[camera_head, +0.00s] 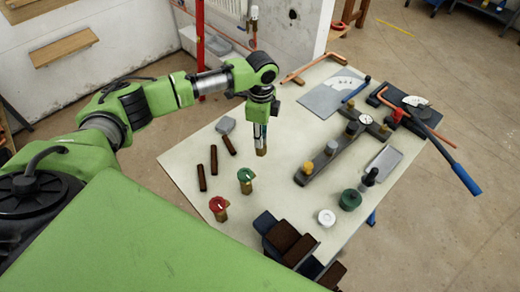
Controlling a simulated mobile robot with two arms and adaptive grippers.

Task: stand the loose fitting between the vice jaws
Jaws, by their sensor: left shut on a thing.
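My left gripper (261,138) is above the far left part of the table, pointing down. It is shut on a small brass fitting (261,151) that hangs below the fingers. Whether the fitting's lower end touches the table is hard to tell. The vice (266,222), dark with brown-faced jaws (282,237), is at the table's near edge, well nearer than the gripper. The gap between the jaws is partly hidden from this angle. My right gripper is not in view.
A green-topped valve (245,181) and a red-topped valve (219,208) stand between gripper and vice. Several dark brown rods (201,178) lie left. A white roll (326,217), a green tin (350,200) and a gauge manifold (335,150) are on the right. The table's middle is clear.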

